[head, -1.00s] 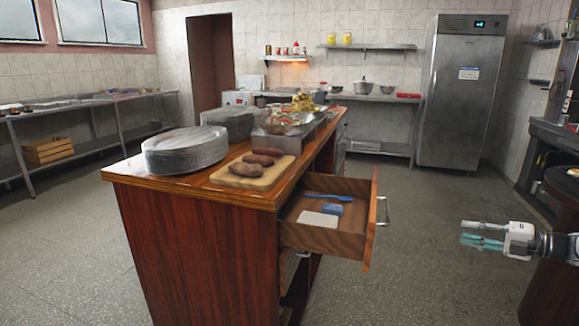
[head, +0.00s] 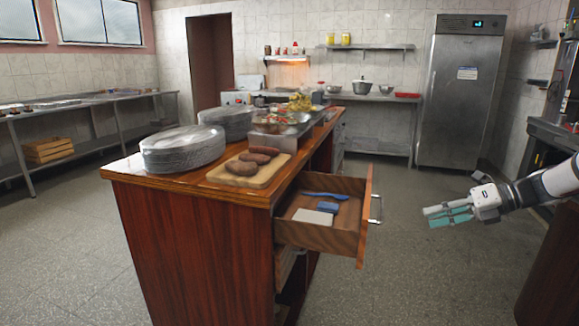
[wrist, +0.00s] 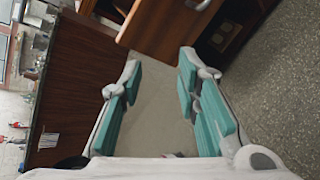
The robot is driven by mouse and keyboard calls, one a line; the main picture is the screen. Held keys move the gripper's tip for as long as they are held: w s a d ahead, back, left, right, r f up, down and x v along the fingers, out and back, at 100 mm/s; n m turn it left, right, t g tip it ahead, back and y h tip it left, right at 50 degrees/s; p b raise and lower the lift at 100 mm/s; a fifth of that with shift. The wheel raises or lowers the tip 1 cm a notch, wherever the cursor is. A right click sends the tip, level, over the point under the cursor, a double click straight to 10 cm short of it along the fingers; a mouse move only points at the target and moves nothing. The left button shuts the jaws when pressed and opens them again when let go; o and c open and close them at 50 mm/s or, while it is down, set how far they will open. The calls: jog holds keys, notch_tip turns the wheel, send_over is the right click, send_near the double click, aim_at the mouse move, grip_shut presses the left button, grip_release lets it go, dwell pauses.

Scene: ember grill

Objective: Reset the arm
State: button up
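My gripper (head: 448,214) is in the head view at the right, to the right of the open drawer and over bare floor. Its fingers with teal pads point left. In the wrist view my gripper (wrist: 158,90) has its two fingers spread apart with nothing between them. The open drawer (head: 362,225) of the wooden counter holds a blue brush-like item (head: 325,196), a blue block (head: 328,207) and a pale flat piece (head: 312,216).
The wooden counter (head: 190,235) carries a stack of plates (head: 182,150) and a cutting board (head: 222,178) with several brown pieces. A steel fridge (head: 462,95) stands at the back right.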

jog(key=s+a+r+n+g+h, duration=0.2)
jog(key=s+a+r+n+h, duration=0.15)
jog(key=s+a+n, duration=0.55)
jog(key=s+a+r+n+g+h, duration=0.25)
jog(key=s+a+r+n, duration=0.25)
jog(key=s+a+n, duration=0.45)
jog(key=s+d+f+n+h, duration=0.1)
jog(key=s+f+n+h, duration=0.15)
jog(key=s+n, duration=0.8)
jog(key=s+f+n+h, duration=0.2)
jog(key=s+n+h, duration=0.15)
jog(key=s, duration=1.35)
notch_tip(320, 180, up, 21)
jog(key=n+t+p, duration=0.1)
jog(key=t+p, duration=0.2)
jog(key=p, duration=1.6)
jog(key=shift+w+r+t+y+p, duration=0.15)
jog(key=shift+r+t+y+p, duration=0.05)
jog(key=shift+t+y+p, duration=0.15)
